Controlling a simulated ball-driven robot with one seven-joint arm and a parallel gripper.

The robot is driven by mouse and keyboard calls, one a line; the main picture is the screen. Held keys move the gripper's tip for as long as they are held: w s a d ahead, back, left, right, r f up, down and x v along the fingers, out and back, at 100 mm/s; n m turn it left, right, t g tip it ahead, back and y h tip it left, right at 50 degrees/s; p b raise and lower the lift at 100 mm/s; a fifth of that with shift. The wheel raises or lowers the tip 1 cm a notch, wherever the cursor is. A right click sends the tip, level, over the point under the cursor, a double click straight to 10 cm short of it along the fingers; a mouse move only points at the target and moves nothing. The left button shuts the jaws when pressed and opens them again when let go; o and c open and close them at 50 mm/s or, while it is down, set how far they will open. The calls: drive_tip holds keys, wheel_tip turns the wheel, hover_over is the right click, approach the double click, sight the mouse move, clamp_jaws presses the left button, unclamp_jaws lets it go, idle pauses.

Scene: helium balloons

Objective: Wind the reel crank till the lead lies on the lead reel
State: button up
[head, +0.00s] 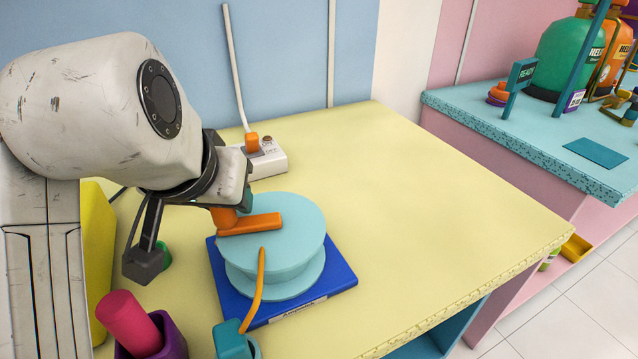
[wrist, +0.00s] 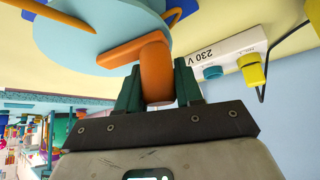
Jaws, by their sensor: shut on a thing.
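The lead reel (head: 305,235) is a pale teal spool on a blue base plate (head: 340,278) on the yellow bench. The orange reel crank (head: 258,223) lies across its top face. The crank's upright orange handle (wrist: 155,70) stands between my gripper's green fingers in the wrist view. My gripper (wrist: 158,88) is shut on this handle; in the head view the wrist partly hides it. The orange lead (head: 259,285) runs from the reel down to a teal fitting (head: 233,342) at the front. How much lead lies on the reel I cannot tell.
A white socket box (head: 270,165) with an orange plug stands behind the reel. A purple holder (head: 170,340) with a pink cylinder is at front left. The bench's right side is clear. A blue counter (head: 520,125) with helium bottles stands farther right.

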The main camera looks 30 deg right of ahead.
drive_tip(key=shift+s+a+f, duration=0.15)
drive_tip(key=shift+s+f, duration=0.15)
drive_tip(key=shift+s, duration=0.4)
drive_tip(key=o, duration=0.6)
drive_tip(key=shift+s+a, duration=0.1)
drive_tip(key=shift+a, duration=0.25)
drive_tip(key=shift+r, duration=0.1)
drive_tip(key=shift+s+r+p, duration=0.15)
drive_tip(key=shift+r+p, duration=0.35)
drive_tip(key=shift+p, duration=0.15)
drive_tip(key=p+v, duration=0.1)
drive_tip(key=v, duration=0.1)
drive_tip(key=shift+r+p, duration=0.35)
drive_tip(key=shift+p, duration=0.05)
drive_tip(key=shift+p+v, duration=1.15)
drive_tip(key=shift+v, duration=0.55)
drive_tip(key=shift+a, duration=0.1)
